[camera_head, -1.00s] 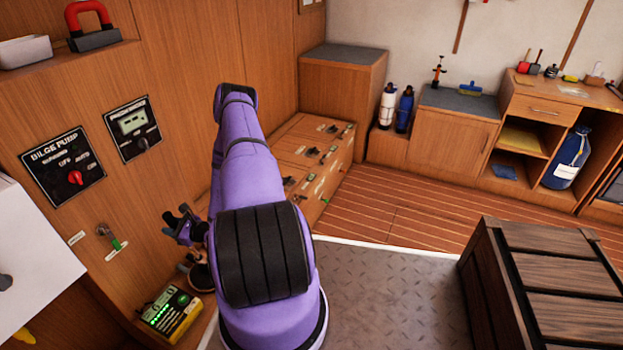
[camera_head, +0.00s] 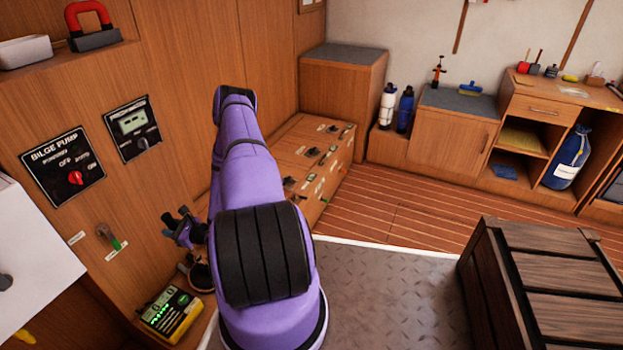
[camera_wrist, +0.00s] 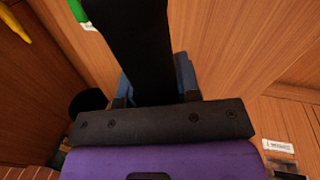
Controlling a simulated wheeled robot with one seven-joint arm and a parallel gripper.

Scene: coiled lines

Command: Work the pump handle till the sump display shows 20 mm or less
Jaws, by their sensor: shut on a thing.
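My gripper (camera_head: 178,227) is low beside the wooden wall in the head view, left of my purple arm. In the wrist view its blue fingers (camera_wrist: 186,76) are shut on a broad dark bar (camera_wrist: 130,40), apparently the pump handle, which runs up out of the picture. The handle's lower end is hidden. A round dark and tan part (camera_head: 201,276) shows below the gripper, partly behind my arm; it may be the pump body. A panel with a small pale display (camera_head: 132,122) and a knob is on the wall, perhaps the sump display; its figures are too small to read.
A BILGE PUMP panel (camera_head: 64,167) with a red knob is left of the display. A green-tipped lever (camera_head: 112,238) is below it. A yellow box with green lights (camera_head: 172,312) sits low. A slatted crate (camera_head: 540,285) stands right; metal floor (camera_head: 390,290) between is clear.

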